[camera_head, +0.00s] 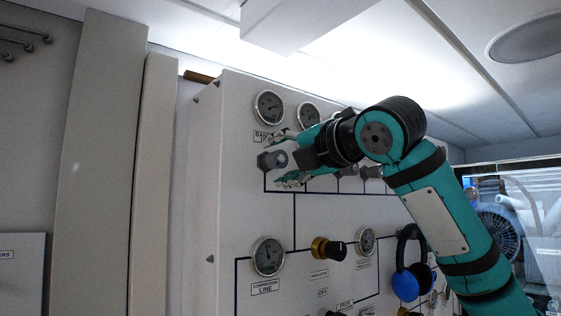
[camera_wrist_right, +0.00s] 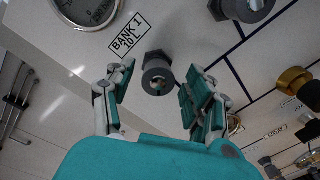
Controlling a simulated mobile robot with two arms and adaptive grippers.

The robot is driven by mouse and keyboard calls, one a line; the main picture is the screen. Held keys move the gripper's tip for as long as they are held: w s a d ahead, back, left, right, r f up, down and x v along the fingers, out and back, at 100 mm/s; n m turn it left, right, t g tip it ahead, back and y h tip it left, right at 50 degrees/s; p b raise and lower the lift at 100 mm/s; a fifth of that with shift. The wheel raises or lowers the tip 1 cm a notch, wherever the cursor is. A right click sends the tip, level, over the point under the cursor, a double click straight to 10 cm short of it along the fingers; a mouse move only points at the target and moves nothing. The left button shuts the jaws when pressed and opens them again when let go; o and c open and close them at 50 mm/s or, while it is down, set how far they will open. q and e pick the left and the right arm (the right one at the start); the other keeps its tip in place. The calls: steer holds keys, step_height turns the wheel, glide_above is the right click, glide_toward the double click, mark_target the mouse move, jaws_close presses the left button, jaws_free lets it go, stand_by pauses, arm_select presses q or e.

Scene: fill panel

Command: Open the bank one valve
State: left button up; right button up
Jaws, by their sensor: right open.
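The bank one valve (camera_head: 272,160) is a dark grey knob with a hex base on the white panel, under a round gauge (camera_head: 269,107) and a label starting "BANK". In the right wrist view the valve (camera_wrist_right: 157,74) sits just below the "BANK 1" label (camera_wrist_right: 130,36). My right gripper (camera_head: 287,159) is open in front of the panel, one finger above the valve and one below. In the right wrist view the valve appears between the two open fingers (camera_wrist_right: 158,80), with gaps on both sides. I cannot tell how deep the fingers reach. My left gripper is not in view.
Other grey valves (camera_head: 347,170) stand to the right in the same row, partly behind my right arm. Below are a brass-and-black knob (camera_head: 328,248), a compressor line gauge (camera_head: 268,256) and hanging blue headphones (camera_head: 405,285). Room in front of the panel's left side is free.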

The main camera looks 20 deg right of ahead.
steer(key=v, duration=1.1)
steer(key=shift+s, duration=0.25)
